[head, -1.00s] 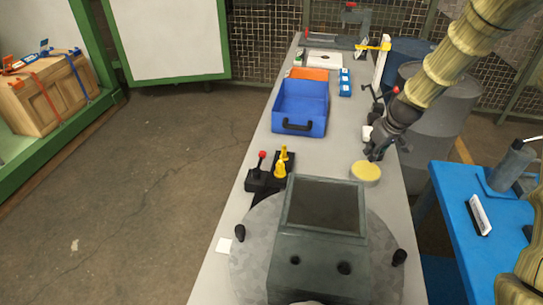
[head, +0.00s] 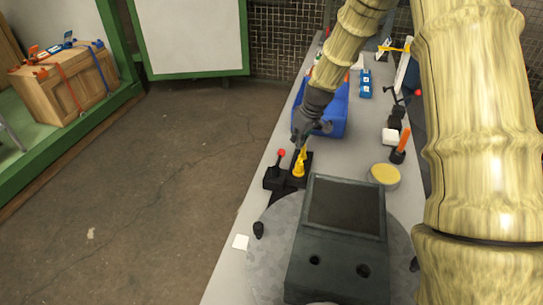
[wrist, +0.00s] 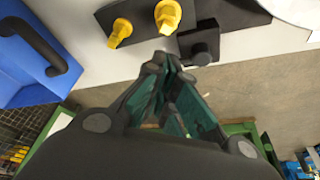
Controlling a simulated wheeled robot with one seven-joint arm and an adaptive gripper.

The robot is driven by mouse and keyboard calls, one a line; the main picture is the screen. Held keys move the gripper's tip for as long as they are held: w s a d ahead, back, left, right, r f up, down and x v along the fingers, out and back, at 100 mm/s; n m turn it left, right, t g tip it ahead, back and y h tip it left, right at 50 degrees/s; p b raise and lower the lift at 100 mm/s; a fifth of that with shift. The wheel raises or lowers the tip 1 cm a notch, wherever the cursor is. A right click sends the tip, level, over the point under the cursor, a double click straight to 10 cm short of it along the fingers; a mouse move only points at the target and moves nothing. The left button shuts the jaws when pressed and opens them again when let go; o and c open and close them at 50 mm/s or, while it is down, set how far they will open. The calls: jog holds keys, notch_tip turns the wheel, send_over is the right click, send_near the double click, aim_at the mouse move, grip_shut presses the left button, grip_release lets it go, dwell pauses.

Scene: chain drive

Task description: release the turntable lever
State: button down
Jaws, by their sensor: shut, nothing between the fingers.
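The turntable (head: 262,262) is a round grey plate at the near end of the bench, with a dark grey box (head: 340,245) on it. Beside its far left edge is a black fixture (head: 275,182) with a red-knobbed lever (head: 281,154) and a yellow upright piece (head: 300,166). I cannot tell which of these is the turntable lever. My gripper (head: 300,138) is shut and empty, pointing down just above and behind the yellow piece. In the wrist view, two yellow pieces (wrist: 168,16) and a black block (wrist: 200,45) lie just beyond the fingertips (wrist: 168,66). No red knob shows there.
A blue bin (head: 336,118) stands behind my gripper; its black handle (wrist: 42,46) shows in the wrist view. A yellow disc (head: 384,175) and an orange-handled piece (head: 401,142) are on the right. The floor left of the bench is clear.

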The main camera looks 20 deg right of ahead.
aim_at(279, 162)
jog(key=shift+w+d+f, duration=0.1)
dwell(0.3)
jog(key=shift+p+x, duration=1.7)
jog(key=shift+x, duration=3.25)
jog(key=shift+w, duration=0.1)
